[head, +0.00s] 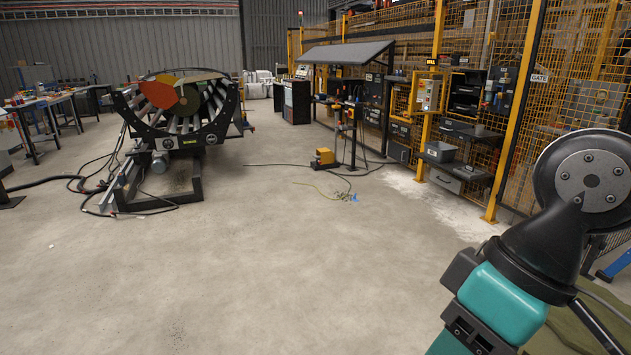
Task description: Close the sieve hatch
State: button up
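A machine with a large round black frame and slanted metal bars (180,108), which looks like the sieve, stands at the left on a dark metal base. Coloured panels, orange (158,94), green and dark red, show inside its round frame. I cannot tell which part is the hatch, or whether it is open or shut. Part of my arm, teal and black with a round grey joint cap, fills the lower right, far from the machine. My gripper is not in view.
Cables and a hose lie on the floor left of the machine. A small yellow foot pedal (323,158) with trailing cables sits mid-floor. A yellow mesh fence (497,75) with cabinets runs along the right. Benches (45,103) stand far left.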

aim_at(414, 105)
jog(key=u, duration=0.3)
jog(key=i, duration=2.05)
jog(key=u, duration=0.4)
jog(key=i, duration=4.05)
jog(key=z, duration=0.6)
jog(key=i, duration=1.7)
jog(key=z, duration=1.65)
jog(key=i, duration=1.4)
jog(key=z, duration=0.8)
jog(key=i, duration=1.4)
jog(key=z, duration=0.05)
